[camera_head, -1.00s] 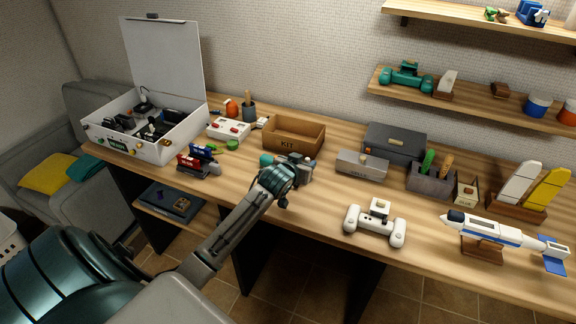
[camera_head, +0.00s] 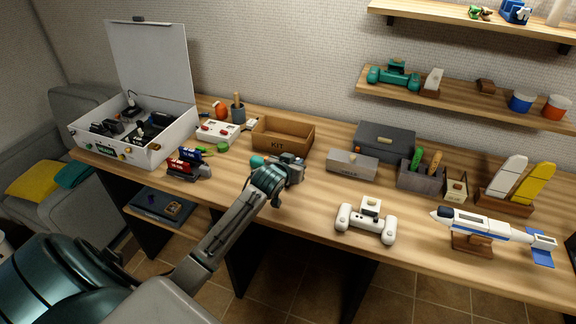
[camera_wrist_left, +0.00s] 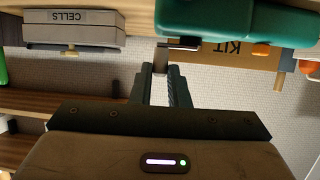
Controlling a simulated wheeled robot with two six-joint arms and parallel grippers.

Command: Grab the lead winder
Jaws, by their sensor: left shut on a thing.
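The lead winder, as I take it, is the teal body (camera_wrist_left: 225,22) with a small orange knob at the top of the left wrist view. Only a rounded teal part of it (camera_head: 257,160) shows in the head view, in front of the KIT box. My left gripper (camera_wrist_left: 160,70) is shut on a small tan post beside a dark bar at the teal body's edge. In the head view my left gripper (camera_head: 293,168) is over the table, largely hidden by its own wrist. My right gripper is not in view.
The open KIT box (camera_head: 283,148) stands just behind the gripper, the grey CELLS box (camera_head: 352,163) to its right. A white two-pod device (camera_head: 366,223) lies nearer the front edge. Red and blue items (camera_head: 188,168) are on the left. Bare wood lies right of the gripper.

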